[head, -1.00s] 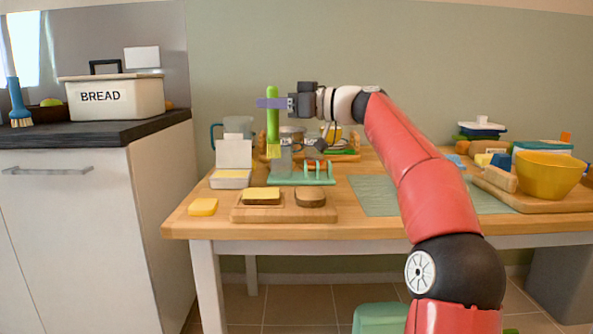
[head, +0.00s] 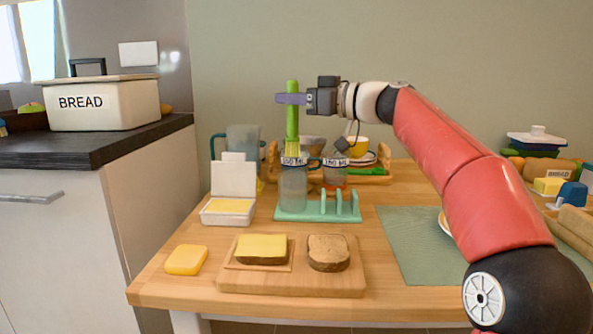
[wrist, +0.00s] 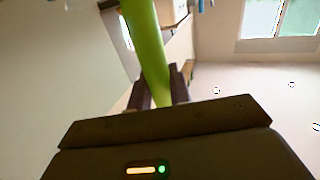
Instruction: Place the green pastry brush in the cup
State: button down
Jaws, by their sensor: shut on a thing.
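My gripper (head: 291,98) is shut on the handle of the green pastry brush (head: 292,122) and holds it upright, bristles down. In the wrist view, the green handle (wrist: 147,42) runs between the two dark fingers (wrist: 160,88). A clear cup labelled in ML (head: 293,188) stands at the green rack, directly below the brush in the head view. The pale bristles show just at its rim; I cannot tell whether they are inside, above or behind it. A second, smaller labelled cup (head: 335,175) stands to its right.
The green rack (head: 318,210) with upright prongs is beside the cups. A clear jug (head: 243,142) and a white butter box (head: 230,208) stand left. A wooden board (head: 290,280) with bread is in front. A green mat (head: 410,250) lies right.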

aim_at(293, 151)
notch_tip(293, 151, down, 11)
jog(key=shift+f+b, duration=0.2)
jog(key=shift+b, duration=1)
jog(key=shift+f+b, duration=0.2)
jog(key=shift+b, duration=0.1)
jog(key=c, duration=1.3)
grip_release()
jog(key=shift+r, duration=0.1)
jog(key=shift+r+p, duration=0.25)
jog(key=shift+p, duration=0.25)
jog(key=b+v, duration=0.1)
jog(key=v, duration=0.5)
jog(key=b+v, duration=0.1)
jog(key=v, duration=0.5)
jog(key=shift+s+f, duration=0.1)
jog(key=shift+f, duration=0.1)
jog(key=shift+r, duration=0.1)
